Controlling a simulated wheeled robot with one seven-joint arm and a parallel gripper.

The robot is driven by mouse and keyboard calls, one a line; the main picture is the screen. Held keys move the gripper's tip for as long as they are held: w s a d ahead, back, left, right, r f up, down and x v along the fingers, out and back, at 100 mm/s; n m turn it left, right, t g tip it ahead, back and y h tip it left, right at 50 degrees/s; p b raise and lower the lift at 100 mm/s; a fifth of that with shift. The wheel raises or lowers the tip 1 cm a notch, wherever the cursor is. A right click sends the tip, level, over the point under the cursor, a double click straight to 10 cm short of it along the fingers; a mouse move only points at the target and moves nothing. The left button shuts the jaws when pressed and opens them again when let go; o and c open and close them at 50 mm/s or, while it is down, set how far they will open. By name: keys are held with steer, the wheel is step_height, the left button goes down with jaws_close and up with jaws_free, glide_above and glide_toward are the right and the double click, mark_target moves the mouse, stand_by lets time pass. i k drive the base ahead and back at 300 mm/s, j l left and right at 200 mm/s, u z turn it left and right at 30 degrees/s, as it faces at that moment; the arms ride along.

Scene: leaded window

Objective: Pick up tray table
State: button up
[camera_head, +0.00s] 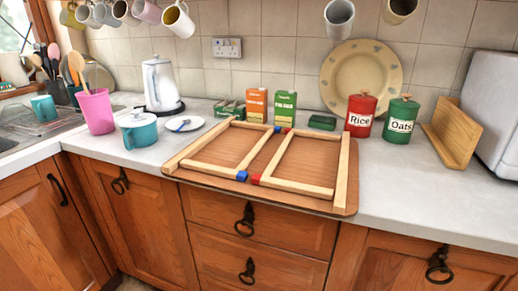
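The likely tray table (338,208) is a flat brown wooden board with rounded corners, lying on the light worktop near its front edge. Pale wooden bars lie on it and form a frame with two openings. My gripper is not in view.
A teal pot (138,131), a pink tumbler (97,111) and a white kettle (160,84) stand to the left. Cartons (283,107) stand behind the board. Rice (360,114) and Oats (401,119) canisters stand at the back right. Clear worktop (412,195) lies right of the board. Mugs hang above.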

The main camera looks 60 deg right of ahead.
mark_target(335, 166)
steer(key=k+j+z, duration=0.25)
steer(key=k, duration=0.2)
steer(key=k+j+z, duration=0.25)
steer(key=k, duration=0.2)
steer(key=l, duration=0.1)
